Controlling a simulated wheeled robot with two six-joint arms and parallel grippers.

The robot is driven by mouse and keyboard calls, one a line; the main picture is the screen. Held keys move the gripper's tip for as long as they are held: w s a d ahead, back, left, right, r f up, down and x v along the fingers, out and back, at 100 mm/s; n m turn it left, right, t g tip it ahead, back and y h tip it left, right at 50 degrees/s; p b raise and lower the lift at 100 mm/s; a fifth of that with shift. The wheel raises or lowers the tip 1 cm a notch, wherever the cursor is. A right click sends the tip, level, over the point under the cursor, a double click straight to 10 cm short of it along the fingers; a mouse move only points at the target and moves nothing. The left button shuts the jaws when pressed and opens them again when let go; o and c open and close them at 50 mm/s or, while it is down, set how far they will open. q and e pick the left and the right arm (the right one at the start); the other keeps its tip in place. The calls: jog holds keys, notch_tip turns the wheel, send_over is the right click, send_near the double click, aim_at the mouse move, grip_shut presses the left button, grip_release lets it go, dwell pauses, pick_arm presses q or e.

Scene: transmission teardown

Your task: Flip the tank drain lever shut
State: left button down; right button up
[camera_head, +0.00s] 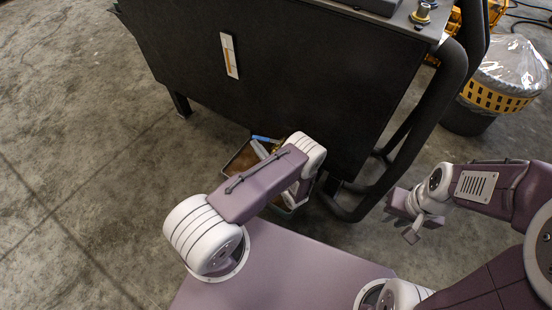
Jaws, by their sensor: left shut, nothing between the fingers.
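The tank (290,70) is a large black box on legs at the top of the head view. A small blue piece (264,139), which looks like the drain lever, shows at its lower edge; I cannot tell its exact angle. A bit of yellow metal shows beside it, partly behind my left arm. My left gripper (259,149) is mostly hidden by its own forearm; a pale finger-like part shows just below the blue piece, shut and empty. I cannot tell if it touches. My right gripper (405,220) is open and empty, right of the tank's tubular frame.
A tray (231,159) with a brown inside lies on the floor under the tank edge, partly behind my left arm. A thick black tube frame (438,90) curves down the tank's right side. The floor at left is clear.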

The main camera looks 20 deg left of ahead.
pick_arm(q)
jog(key=shift+w+a, duration=0.3)
jog(key=shift+w, duration=0.25)
jog(key=shift+w+a, duration=0.3)
jog(key=shift+w, duration=0.25)
pick_arm(e)
jog(key=shift+f, duration=0.15)
pick_arm(q)
jog(key=shift+w, duration=0.1)
